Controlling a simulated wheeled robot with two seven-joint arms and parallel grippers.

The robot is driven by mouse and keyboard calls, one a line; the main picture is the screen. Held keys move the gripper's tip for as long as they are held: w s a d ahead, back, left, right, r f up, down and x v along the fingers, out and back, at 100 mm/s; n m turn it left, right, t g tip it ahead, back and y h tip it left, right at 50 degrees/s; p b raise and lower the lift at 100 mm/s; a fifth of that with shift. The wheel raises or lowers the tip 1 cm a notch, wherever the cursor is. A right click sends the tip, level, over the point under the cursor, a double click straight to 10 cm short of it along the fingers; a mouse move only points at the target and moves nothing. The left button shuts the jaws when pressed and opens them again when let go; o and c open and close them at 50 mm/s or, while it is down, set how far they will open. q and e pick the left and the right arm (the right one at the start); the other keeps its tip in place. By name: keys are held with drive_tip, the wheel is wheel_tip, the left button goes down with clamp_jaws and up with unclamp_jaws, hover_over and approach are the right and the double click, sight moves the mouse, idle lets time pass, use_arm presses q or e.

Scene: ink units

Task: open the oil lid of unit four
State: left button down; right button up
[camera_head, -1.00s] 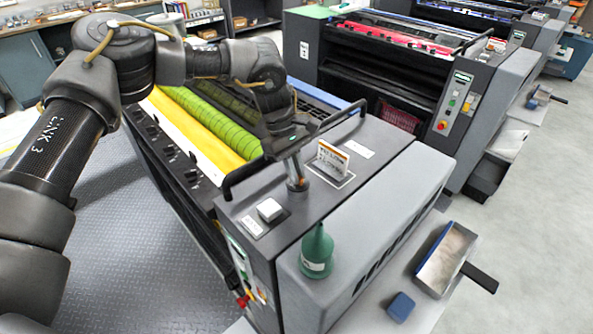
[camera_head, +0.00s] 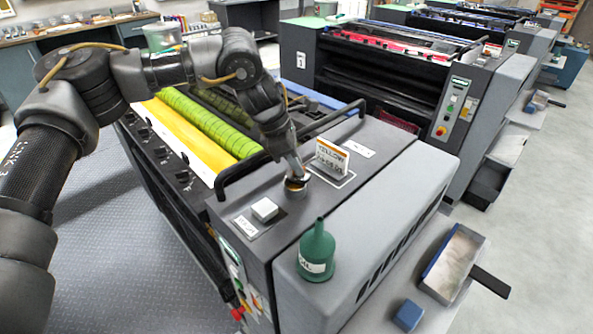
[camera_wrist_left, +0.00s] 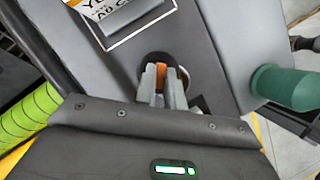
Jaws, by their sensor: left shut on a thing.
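The nearest unit, with yellow and green rollers, has a dark grey top (camera_head: 235,192). A round oil port with a metallic, brownish ring (camera_head: 295,184) sits on this top, in front of the small sign card. My left gripper (camera_head: 296,174) points down at the port, its fingers closed together. In the left wrist view, the fingers (camera_wrist_left: 164,76) close on a small orange piece (camera_wrist_left: 173,78), which seems to be part of the oil lid. A dark round patch lies around the fingertips, and a pale metal ring (camera_wrist_left: 199,103) shows partly behind them. How far the lid is raised is hidden.
A green oil can (camera_head: 316,251) stands on the unit's lower grey cover. A blue block (camera_head: 408,315) and a metal scoop-like tray (camera_head: 452,262) lie at right.

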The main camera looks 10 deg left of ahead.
use_arm(q)
drive_tip(key=n, duration=0.1)
drive_tip(key=n+t+b, duration=0.1)
drive_tip(key=n, duration=0.1)
drive_tip(key=shift+w+a+f+n+y+b, duration=0.1)
drive_tip(key=shift+w+a+n+y+b, duration=0.05)
drive_tip(key=shift+w+n+y+b, duration=0.2)
drive_tip(key=shift+w+a+n+t+y+b, duration=0.2)
drive_tip(key=shift+n+t+y+b, duration=0.15)
drive_tip(key=shift+n, duration=0.8)
drive_tip(key=shift+w+a+n+t+y+b, duration=0.2)
drive_tip(key=shift+n+t+y, duration=0.15)
drive_tip(key=shift+n, duration=0.75)
drive_tip(key=c, duration=1.5)
unclamp_jaws()
